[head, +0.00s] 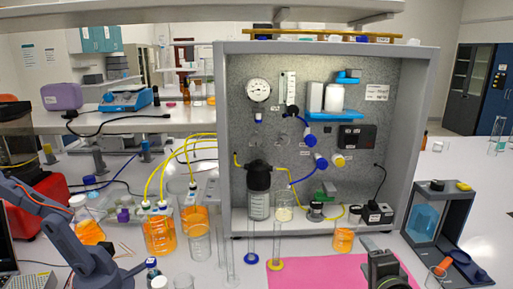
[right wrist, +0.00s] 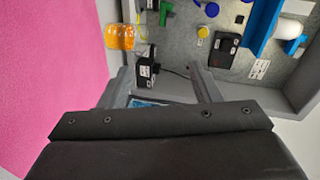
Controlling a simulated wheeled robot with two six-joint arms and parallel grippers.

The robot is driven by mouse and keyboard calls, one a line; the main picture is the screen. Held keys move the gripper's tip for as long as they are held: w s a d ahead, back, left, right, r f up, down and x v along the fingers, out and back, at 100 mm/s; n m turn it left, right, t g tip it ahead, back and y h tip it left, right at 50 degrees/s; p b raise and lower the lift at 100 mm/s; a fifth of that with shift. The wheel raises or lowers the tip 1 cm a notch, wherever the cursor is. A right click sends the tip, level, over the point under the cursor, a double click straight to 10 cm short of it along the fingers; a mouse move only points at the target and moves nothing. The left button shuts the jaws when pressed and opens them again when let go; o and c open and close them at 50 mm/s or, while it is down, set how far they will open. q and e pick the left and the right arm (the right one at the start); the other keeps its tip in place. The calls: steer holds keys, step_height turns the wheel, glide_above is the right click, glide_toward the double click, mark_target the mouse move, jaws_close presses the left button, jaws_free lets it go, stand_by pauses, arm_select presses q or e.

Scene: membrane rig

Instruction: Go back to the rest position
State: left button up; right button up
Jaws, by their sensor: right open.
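My right gripper (head: 385,262) shows at the bottom edge of the head view, over the front of the pink mat (head: 325,272). In the right wrist view its two fingers (right wrist: 162,80) stand wide apart with nothing held between them. The membrane rig (head: 330,130), a grey open-fronted cabinet with a gauge, valves and tubing, stands behind it, apart from the gripper. My left arm (head: 50,220) comes in at the lower left of the head view, and its gripper is out of the picture.
Orange-filled bottles (head: 160,232) with yellow tubes stand left of the rig, with clear cylinders (head: 250,240) in front. An orange-filled beaker (head: 344,236) stands at the rig's front. A grey framed device (head: 438,222) with a blue panel is on the right. The pink mat is mostly clear.

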steer(key=s+f+n+g, duration=0.1)
steer(key=s+f, duration=0.2)
steer(key=s+d+f+n+g, duration=0.1)
steer(key=s+f+n, duration=0.1)
steer(key=s+f, duration=0.1)
steer(key=s+d+f+n+g, duration=0.1)
steer(key=s+f+n, duration=0.1)
steer(key=s+f, duration=0.1)
steer(key=shift+s+d+f+g+h, duration=0.1)
steer(key=shift+s+f+g+h, duration=0.1)
steer(key=shift+f, duration=0.2)
steer(key=shift+s+d+f+g+h, duration=0.1)
steer(key=shift+f+g+h, duration=0.1)
steer(key=shift+f, duration=0.15)
steer(key=s+d+f+n+g, duration=0.1)
steer(key=s+f+n+g, duration=0.4)
steer(key=s, duration=0.8)
steer(key=s+d+f+n+g, duration=0.1)
steer(key=s+f+n+g, duration=0.35)
steer(key=s, duration=0.75)
step_height(320, 180, down, 27)
steer(key=d+n, duration=0.2)
steer(key=s+a+f+g, duration=0.1)
steer(key=s+f, duration=1.3)
steer(key=f, duration=0.1)
steer(key=shift+s+a+f, duration=0.15)
steer(key=shift+s+a, duration=0.05)
steer(key=shift+s, duration=0.1)
steer(key=shift+m, duration=0.25)
